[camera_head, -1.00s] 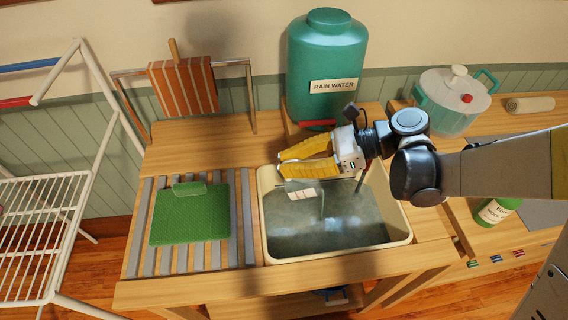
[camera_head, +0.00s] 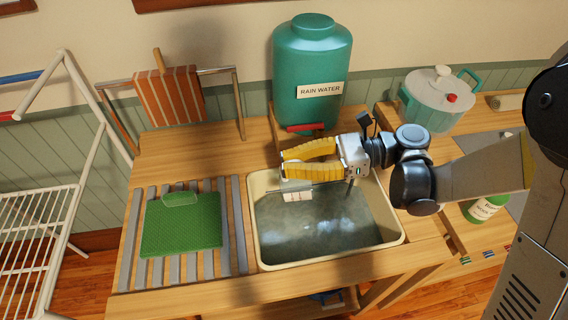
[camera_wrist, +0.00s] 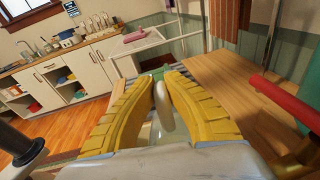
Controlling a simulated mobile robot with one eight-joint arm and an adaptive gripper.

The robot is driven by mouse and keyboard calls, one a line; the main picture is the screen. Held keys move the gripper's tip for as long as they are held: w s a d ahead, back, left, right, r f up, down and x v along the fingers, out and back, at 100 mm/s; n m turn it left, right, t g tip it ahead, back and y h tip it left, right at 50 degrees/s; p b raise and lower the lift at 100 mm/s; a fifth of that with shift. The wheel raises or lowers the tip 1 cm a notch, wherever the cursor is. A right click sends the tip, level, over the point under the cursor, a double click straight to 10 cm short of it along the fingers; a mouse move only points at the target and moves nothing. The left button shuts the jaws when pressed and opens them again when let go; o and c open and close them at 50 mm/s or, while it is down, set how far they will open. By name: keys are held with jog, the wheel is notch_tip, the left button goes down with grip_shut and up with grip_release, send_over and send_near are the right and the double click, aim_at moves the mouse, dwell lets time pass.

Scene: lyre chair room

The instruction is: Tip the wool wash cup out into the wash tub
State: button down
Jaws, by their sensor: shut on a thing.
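My gripper (camera_head: 284,164) has yellow ribbed fingers and is shut on the wool wash cup (camera_head: 298,195), a clear cup with a pale label. The cup hangs just below the fingers, over the back left part of the wash tub (camera_head: 256,225). Its mouth and contents are too small to make out, and I cannot tell its exact tilt. In the wrist view a pale grey part of the cup (camera_wrist: 164,106) shows between the fingers (camera_wrist: 161,82). The cream-rimmed tub holds cloudy grey water.
The green rain water barrel (camera_head: 311,65) with a red tap (camera_head: 305,127) stands close behind my gripper. A slatted rack with a green ribbed board (camera_head: 180,228) lies left of the tub.

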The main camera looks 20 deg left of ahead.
jog(key=shift+w+d+r+g+y, duration=0.15)
jog(key=shift+w+d+r+y, duration=0.05)
jog(key=shift+d+y, duration=0.2)
jog(key=shift+w+d+r+g+y, duration=0.15)
jog(key=shift+w+d+r+y, duration=0.05)
jog(key=shift+d+y, duration=0.2)
jog(key=shift+w+d+r+g+y, duration=0.2)
jog(key=shift+w+d+g+y, duration=0.15)
jog(key=shift+d+y, duration=0.4)
jog(key=shift+w+d+r+g+y, duration=0.1)
jog(key=shift+w+d+g+y, duration=0.3)
jog(key=shift+d+y, duration=0.35)
jog(key=shift+d, duration=0.15)
jog(key=shift+w+d+y, duration=0.25)
jog(key=shift+d+y, duration=0.05)
jog(key=shift+d, duration=0.05)
